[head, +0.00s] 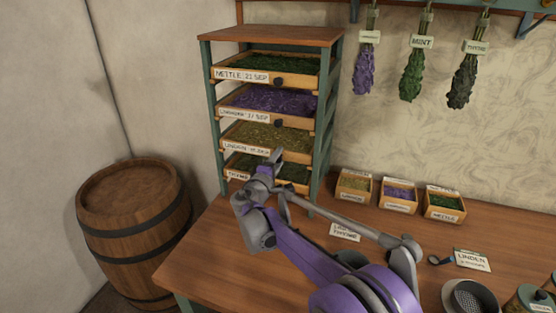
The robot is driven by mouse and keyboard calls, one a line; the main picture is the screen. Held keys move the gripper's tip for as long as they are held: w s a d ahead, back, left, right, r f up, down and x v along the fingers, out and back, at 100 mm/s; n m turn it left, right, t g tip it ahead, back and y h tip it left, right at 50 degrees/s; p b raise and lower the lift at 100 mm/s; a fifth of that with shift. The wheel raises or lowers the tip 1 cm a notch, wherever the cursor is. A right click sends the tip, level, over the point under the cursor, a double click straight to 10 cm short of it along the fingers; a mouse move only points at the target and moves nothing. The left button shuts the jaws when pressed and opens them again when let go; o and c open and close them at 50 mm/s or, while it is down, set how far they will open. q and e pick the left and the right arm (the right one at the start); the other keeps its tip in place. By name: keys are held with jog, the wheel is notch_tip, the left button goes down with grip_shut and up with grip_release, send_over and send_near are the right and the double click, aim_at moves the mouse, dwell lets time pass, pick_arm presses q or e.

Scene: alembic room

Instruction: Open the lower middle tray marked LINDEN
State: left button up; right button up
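The LINDEN tray (246,148) is the third one down in a green-posted wooden drying rack. It holds yellow-green dried material, and its front looks about level with the trays above and below. Its knob is hidden behind my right gripper (277,160). That gripper is at the middle of the LINDEN tray's front, in front of it or touching it; I cannot tell which. Whether its fingers are apart or shut on the knob does not show. My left gripper is not in view.
Above are the nettle tray (243,75) and lavender tray (245,114); the thyme tray (238,175) is below. Small boxes (398,207) and a LINDEN card (472,259) are on the table (215,245) to the right. A barrel (133,235) stands left. Herb bunches (412,75) hang right.

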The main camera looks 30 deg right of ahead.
grip_shut()
dwell(1.2)
